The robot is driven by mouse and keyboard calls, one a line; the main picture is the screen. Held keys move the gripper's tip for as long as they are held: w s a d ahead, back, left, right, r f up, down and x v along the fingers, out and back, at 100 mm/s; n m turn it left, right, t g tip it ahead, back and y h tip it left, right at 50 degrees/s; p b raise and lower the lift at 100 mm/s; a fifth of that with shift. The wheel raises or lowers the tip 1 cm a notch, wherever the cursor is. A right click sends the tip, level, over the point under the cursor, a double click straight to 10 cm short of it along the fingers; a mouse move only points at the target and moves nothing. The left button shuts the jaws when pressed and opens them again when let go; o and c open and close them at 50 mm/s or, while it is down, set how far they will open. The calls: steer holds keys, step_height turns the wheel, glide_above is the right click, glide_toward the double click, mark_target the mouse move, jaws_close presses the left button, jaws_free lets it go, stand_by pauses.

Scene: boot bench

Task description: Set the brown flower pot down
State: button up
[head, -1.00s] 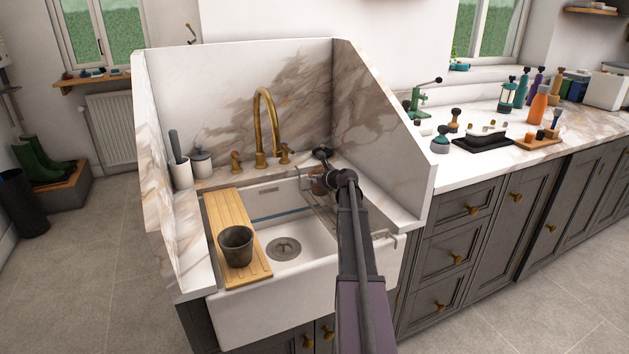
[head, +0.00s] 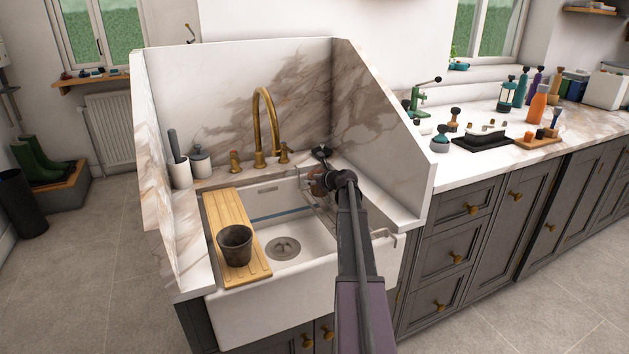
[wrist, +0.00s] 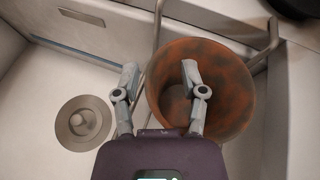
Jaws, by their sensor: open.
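The brown flower pot (wrist: 232,85) is rust-coloured with dark patches. In the wrist view it stands at the sink's right side among metal rack bars, and I look into its open mouth. My gripper (wrist: 160,73) is open. Its right finger lies over or inside the pot's mouth and its left finger is outside, with the pot's near wall between them; I cannot tell whether either touches. In the head view the brown pot (head: 317,187) shows only in part beside my arm, and my fingertips are hidden.
The white sink (head: 300,237) has a drain (wrist: 83,123). A wire rack (head: 313,213) is at its right. A wooden board (head: 228,208) spans its left side, with a dark grey pot (head: 236,246) on it. The brass tap (head: 259,125) rises behind. High stone walls flank the sink.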

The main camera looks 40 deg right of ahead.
steer(key=shift+r+p, duration=0.35)
steer(key=shift+r, duration=0.05)
steer(key=p+v, duration=0.4)
steer(key=v, duration=0.8)
steer(key=shift+w+f, duration=0.1)
stand_by(1.0)
